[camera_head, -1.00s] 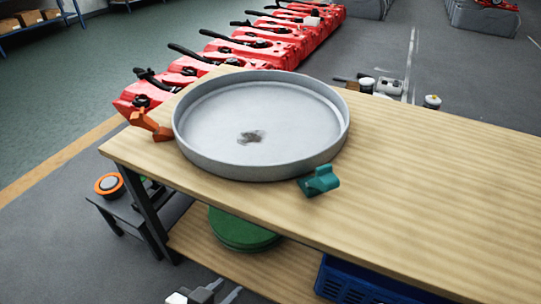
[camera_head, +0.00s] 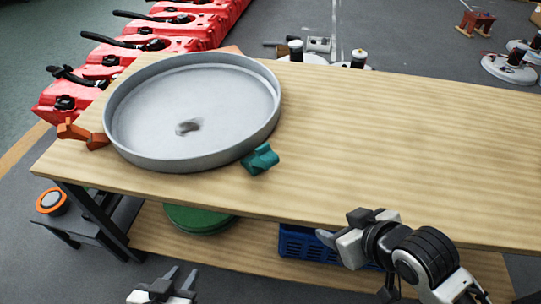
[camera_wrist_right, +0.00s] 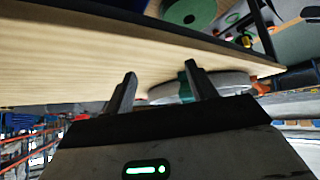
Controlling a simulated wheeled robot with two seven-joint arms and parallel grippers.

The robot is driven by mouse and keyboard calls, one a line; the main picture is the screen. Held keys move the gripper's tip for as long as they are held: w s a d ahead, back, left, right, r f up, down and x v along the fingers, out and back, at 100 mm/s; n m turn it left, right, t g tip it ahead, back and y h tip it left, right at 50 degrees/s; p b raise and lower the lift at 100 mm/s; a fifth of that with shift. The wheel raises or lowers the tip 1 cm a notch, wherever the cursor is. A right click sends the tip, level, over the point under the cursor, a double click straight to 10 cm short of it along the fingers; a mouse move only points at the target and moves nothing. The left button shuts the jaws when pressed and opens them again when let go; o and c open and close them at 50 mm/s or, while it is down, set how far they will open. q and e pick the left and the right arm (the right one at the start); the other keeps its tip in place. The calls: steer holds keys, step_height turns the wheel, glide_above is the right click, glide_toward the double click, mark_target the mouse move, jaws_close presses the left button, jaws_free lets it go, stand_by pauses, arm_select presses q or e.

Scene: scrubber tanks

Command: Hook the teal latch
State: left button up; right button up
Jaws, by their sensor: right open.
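The teal latch (camera_head: 260,160) sits at the front right rim of the round grey tank (camera_head: 190,158) on the wooden table. I cannot tell whether it is hooked. An orange latch (camera_head: 82,134) is on the tank's left side. My right gripper (camera_head: 328,238) is open and empty, in front of the table edge, right of and nearer than the teal latch. In the right wrist view its fingers (camera_wrist_right: 160,72) are apart, with the teal latch (camera_wrist_right: 183,84) farther off, partly hidden by the right-hand finger. My left gripper (camera_head: 180,277) is at the bottom, its fingers apart and empty.
The wooden tabletop (camera_head: 400,140) is clear right of the tank. Below are a green disc (camera_head: 198,218) and a blue crate (camera_head: 300,243) on the lower shelf. Red machines (camera_head: 150,45) stand behind on the left.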

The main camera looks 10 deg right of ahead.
mark_target(273, 161)
steer(key=w+a+r+n+t+y, duration=0.2)
steer(key=w+a+r+t+y, duration=0.15)
steer(key=w+r, duration=0.25)
steer(key=shift+y, duration=0.45)
steer(key=x, duration=1.5)
steer(key=shift+w+f, duration=0.25)
steer(key=shift+w, duration=0.05)
jaws_close()
